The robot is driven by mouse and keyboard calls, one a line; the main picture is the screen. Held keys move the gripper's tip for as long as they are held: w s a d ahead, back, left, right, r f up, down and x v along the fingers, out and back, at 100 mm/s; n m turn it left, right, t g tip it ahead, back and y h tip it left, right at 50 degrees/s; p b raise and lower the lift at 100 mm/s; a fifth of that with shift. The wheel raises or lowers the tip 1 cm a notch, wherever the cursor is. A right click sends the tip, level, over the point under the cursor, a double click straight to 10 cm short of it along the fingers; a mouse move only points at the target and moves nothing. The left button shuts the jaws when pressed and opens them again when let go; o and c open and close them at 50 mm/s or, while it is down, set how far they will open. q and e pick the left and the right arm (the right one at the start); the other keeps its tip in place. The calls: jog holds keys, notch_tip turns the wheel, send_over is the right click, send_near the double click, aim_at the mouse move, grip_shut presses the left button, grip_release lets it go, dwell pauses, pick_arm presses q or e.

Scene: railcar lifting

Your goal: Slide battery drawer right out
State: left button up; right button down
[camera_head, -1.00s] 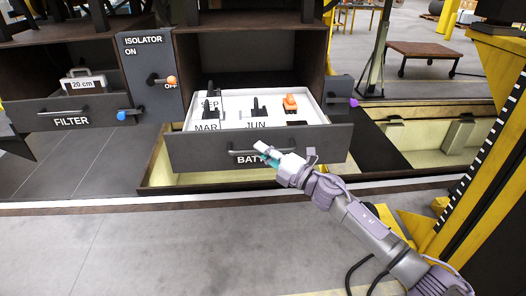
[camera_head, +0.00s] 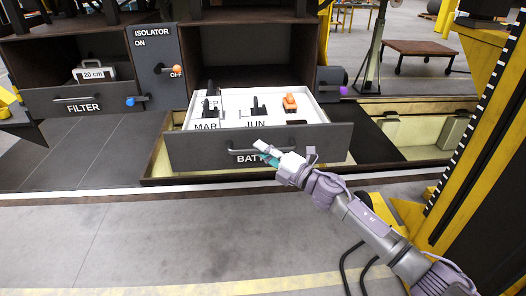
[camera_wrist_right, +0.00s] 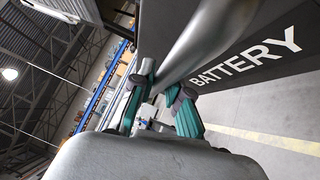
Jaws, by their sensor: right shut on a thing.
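The battery drawer (camera_head: 215,160) is a dark grey drawer with a white tray (camera_head: 231,126) inside, pulled well out of its housing. The tray holds black parts on spots marked SEP, MAR and JUN, and an orange part (camera_head: 290,103). My right gripper (camera_head: 266,153) is at the drawer's bar handle (camera_head: 240,150), and hides part of the BATTERY label. In the right wrist view, the gripper (camera_wrist_right: 163,100) has its teal fingers shut around the grey handle bar (camera_wrist_right: 205,42). My left gripper is not in view.
The filter drawer (camera_head: 115,101) with a blue-knobbed latch (camera_head: 131,101) is at left. The isolator panel (camera_head: 155,65) has an orange-tipped lever (camera_head: 176,70). A purple-tipped latch (camera_head: 343,90) is right of the housing. A yellow post (camera_head: 480,130) stands at right.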

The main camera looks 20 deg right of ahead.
jog(key=shift+f, duration=0.1)
jog(key=c, duration=1.1)
grip_release()
jog(key=shift+c, duration=0.2)
jog(key=v, duration=1.2)
